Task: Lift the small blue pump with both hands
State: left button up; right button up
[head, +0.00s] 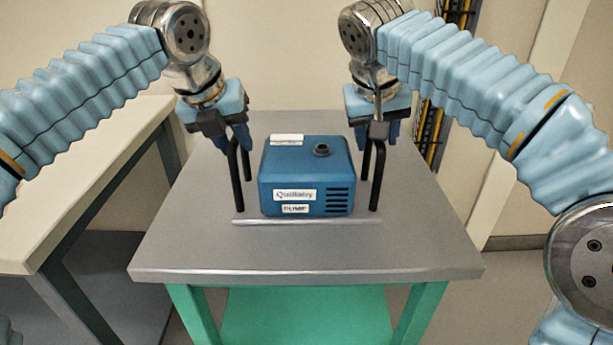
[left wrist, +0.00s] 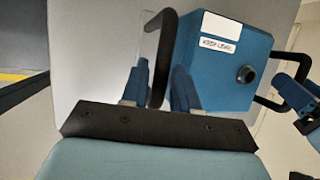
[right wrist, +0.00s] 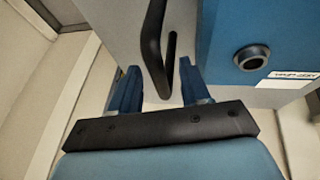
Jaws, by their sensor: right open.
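The small blue pump (head: 307,180) sits upright on a grey-topped table, with white labels, a dark round port on top and a black bar handle at each side. My left gripper (head: 232,140) is over the left handle (head: 237,178). In the left wrist view its fingers (left wrist: 158,85) stand on either side of that handle, with a gap showing on one side. My right gripper (head: 377,130) is open over the right handle (head: 377,180). In the right wrist view its fingers (right wrist: 158,88) stand apart, with the handle (right wrist: 153,45) between them.
The table top (head: 300,255) is clear around the pump, and its frame (head: 425,310) is green. A pale bench (head: 75,175) stands close on the left. A wall and a yellow-and-black cable run (head: 432,130) are behind on the right.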

pick_arm(q)
jog(key=shift+x, duration=1.35)
pick_arm(e)
jog(key=shift+x, duration=1.3)
pick_arm(q)
jog(key=c, duration=0.5)
pick_arm(e)
jog(key=c, duration=0.5)
pick_arm(q)
grip_shut()
pick_arm(e)
grip_shut()
pick_arm(q)
jog(key=shift+r, duration=0.15)
pick_arm(e)
jog(key=shift+r, duration=0.15)
